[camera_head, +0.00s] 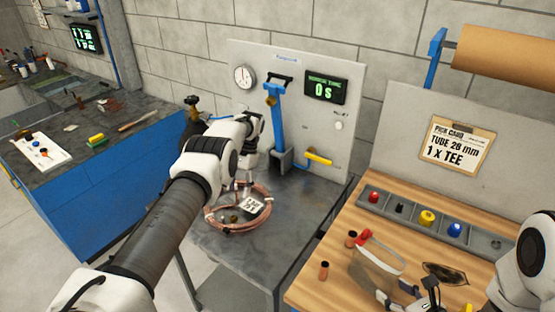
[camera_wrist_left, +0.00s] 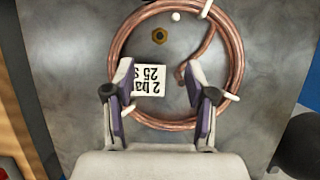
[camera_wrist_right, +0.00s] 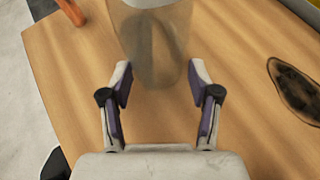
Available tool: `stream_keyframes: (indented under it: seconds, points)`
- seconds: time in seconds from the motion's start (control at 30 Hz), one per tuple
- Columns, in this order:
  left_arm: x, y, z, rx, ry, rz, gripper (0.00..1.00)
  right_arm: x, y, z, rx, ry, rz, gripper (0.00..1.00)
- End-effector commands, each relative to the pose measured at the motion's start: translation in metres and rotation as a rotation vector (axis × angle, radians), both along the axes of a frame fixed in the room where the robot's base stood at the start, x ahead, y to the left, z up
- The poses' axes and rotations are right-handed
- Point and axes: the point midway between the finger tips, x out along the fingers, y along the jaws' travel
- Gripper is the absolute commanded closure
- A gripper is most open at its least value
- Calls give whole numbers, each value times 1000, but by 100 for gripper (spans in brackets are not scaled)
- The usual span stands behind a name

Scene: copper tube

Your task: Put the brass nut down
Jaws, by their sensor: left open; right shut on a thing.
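The brass nut (camera_wrist_left: 159,36) lies on the grey tabletop inside the copper tube coil (camera_wrist_left: 238,60), near its upper edge in the left wrist view. In the head view the nut (camera_head: 233,218) is a small dark-gold spot inside the coil (camera_head: 222,228). My left gripper (camera_wrist_left: 160,78) is open and empty above the coil, apart from the nut. A white printed card (camera_wrist_left: 152,80) lies inside the coil between its fingers. My right gripper (camera_wrist_right: 160,80) is shut on a pale translucent curved piece (camera_wrist_right: 155,35) over the wooden bench; the piece is hard to identify.
A grey panel (camera_head: 250,55) with gauge, blue lever and display stands behind the coil. The wooden bench (camera_head: 305,287) at right holds copper fittings (camera_head: 324,270) and a parts tray (camera_head: 385,212). A blue cabinet (camera_head: 110,170) stands left. Grey tabletop (camera_head: 290,215) right of the coil is clear.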

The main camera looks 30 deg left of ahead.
Motion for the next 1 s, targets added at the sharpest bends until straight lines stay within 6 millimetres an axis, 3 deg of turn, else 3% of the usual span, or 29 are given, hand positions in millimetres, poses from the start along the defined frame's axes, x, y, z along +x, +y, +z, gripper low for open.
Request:
stream_keyframes:
  seconds: [0.13, 0.53, 0.8, 0.83, 0.97, 1.0]
  points:
    - [-13, 0, -30, -2, 4, 1, 45, -1, 0, -1, -1, 2, 0, 58]
    - [-35, 0, -86, 0, 1, 1, 45, -1, 0, -1, -1, 2, 0, 58]
    - [-37, 0, -93, 1, -2, 1, 45, -1, 0, -1, -1, 2, 0, 58]
    - [-37, 0, -93, 1, -2, 1, 52, -1, 0, -1, -1, 2, 0, 58]
    - [-37, 0, -93, 1, -2, 1, 98, -1, 0, -1, -1, 2, 0, 58]
    - [-37, 0, -93, 1, -2, 1, 100, -1, 0, -1, -1, 2, 0, 58]
